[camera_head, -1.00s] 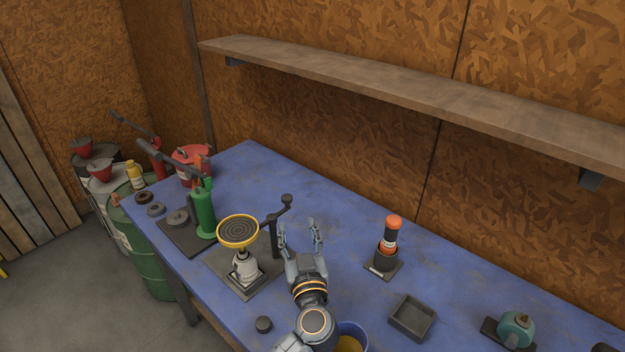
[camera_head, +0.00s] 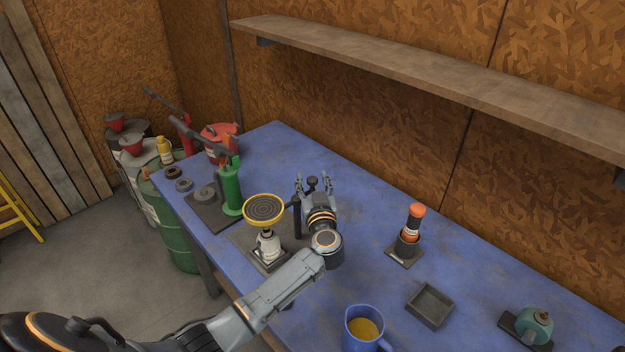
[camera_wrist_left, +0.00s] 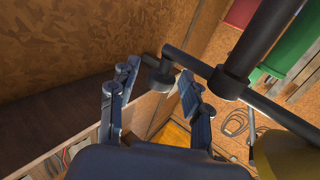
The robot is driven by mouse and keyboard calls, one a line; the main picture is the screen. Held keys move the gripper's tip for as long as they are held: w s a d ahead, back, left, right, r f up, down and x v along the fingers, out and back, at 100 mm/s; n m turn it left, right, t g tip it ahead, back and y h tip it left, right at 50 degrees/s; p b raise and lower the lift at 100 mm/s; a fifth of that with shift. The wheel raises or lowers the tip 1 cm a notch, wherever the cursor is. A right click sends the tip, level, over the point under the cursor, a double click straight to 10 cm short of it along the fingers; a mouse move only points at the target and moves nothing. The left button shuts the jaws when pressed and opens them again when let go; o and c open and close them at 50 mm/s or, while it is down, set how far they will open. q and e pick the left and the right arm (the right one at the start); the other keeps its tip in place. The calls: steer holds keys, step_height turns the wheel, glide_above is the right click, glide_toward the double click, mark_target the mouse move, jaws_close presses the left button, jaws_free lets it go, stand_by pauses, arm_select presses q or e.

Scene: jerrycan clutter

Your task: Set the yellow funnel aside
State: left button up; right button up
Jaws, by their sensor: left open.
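The yellow funnel (camera_head: 263,210) has a yellow rim and a dark ridged top. It sits upright on a white container on a dark plate at the left of the blue bench. A dull yellow curved surface at the lower right of the left wrist view (camera_wrist_left: 285,155) is probably its side. My left gripper (camera_head: 314,182) is open, to the right of and behind the funnel, apart from it. In the left wrist view, a dark rod with a round knob (camera_wrist_left: 160,76) shows between the open fingers (camera_wrist_left: 157,80); I cannot tell whether it is within their reach. My right gripper is not in view.
A dark upright post with a crank (camera_head: 297,215) stands between funnel and gripper. A green pump (camera_head: 231,190) stands left of the funnel. An orange-capped bottle (camera_head: 415,218), a square tray (camera_head: 429,306) and a blue mug (camera_head: 362,325) are to the right. The bench's back middle is clear.

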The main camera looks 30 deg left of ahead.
arm_select(q)
steer(key=shift+w+a, duration=0.2)
jaws_close()
stand_by(0.3)
